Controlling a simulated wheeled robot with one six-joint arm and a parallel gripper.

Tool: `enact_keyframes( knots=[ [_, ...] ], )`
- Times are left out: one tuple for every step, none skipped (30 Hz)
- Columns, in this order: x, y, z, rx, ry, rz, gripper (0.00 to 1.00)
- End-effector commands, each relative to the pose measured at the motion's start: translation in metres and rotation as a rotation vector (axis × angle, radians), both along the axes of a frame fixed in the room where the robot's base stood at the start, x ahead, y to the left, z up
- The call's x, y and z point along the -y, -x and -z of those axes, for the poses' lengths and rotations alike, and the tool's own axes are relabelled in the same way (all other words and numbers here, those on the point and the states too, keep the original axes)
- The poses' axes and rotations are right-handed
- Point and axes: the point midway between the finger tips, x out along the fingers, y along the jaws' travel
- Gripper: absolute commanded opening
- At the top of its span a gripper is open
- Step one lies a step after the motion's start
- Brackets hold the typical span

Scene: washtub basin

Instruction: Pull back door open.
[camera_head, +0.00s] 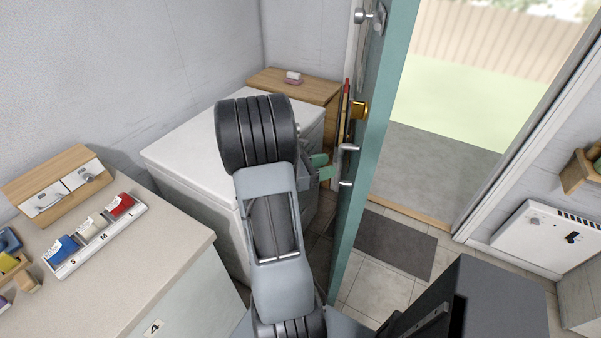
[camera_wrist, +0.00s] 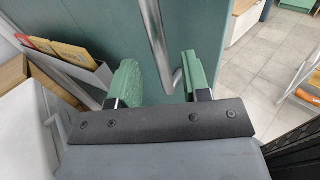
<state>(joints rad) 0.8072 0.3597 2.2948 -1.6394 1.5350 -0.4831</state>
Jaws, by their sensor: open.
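The teal back door (camera_head: 376,143) stands swung open, seen nearly edge-on in the head view, with the outdoors showing through the doorway at its right. In the wrist view the door face (camera_wrist: 110,25) fills the background. A silver bar handle (camera_wrist: 157,30) runs down it, its lower end between my green fingertips. My gripper (camera_head: 321,167) is open beside the door's left face, with clear space between its fingers (camera_wrist: 160,77). I cannot tell whether either finger touches the bar.
A white chest-like appliance (camera_head: 190,145) stands left of my arm, with a wooden cabinet (camera_head: 310,88) behind it. A counter (camera_head: 150,230) with sorting trays is at the left. A grey mat (camera_head: 396,244) lies on the tiles right of the door. A white heater (camera_head: 540,240) is on the right wall.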

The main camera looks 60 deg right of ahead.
Motion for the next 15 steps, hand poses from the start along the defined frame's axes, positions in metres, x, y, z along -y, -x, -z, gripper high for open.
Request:
enact_keyframes(
  knots=[
    [-0.009, -0.009, 0.002, 0.001, 0.001, -0.006, 0.44],
    [-0.013, -0.013, 0.002, 0.000, 0.001, -0.007, 0.44],
    [-0.019, -0.019, 0.002, 0.001, 0.001, -0.007, 0.44],
    [-0.024, -0.023, 0.002, 0.001, 0.001, -0.006, 0.44],
    [-0.029, -0.026, 0.002, 0.001, 0.001, -0.006, 0.44],
    [-0.034, -0.031, 0.002, 0.001, 0.001, -0.006, 0.44],
    [-0.037, -0.035, 0.002, 0.001, 0.001, -0.005, 0.44],
    [-0.041, -0.038, 0.001, 0.000, 0.001, -0.005, 0.44],
    [-0.046, -0.041, 0.001, 0.001, 0.001, -0.004, 0.44],
    [-0.049, -0.044, 0.001, 0.001, 0.001, -0.005, 0.44],
    [-0.052, -0.047, 0.001, 0.001, 0.001, -0.004, 0.44],
    [-0.055, -0.050, 0.001, 0.000, 0.001, -0.003, 0.44],
    [-0.057, -0.052, 0.001, 0.000, 0.001, -0.003, 0.44],
    [-0.059, -0.053, 0.001, 0.000, 0.001, -0.002, 0.44],
    [-0.061, -0.055, 0.001, 0.001, 0.001, -0.001, 0.44]
  ],
)
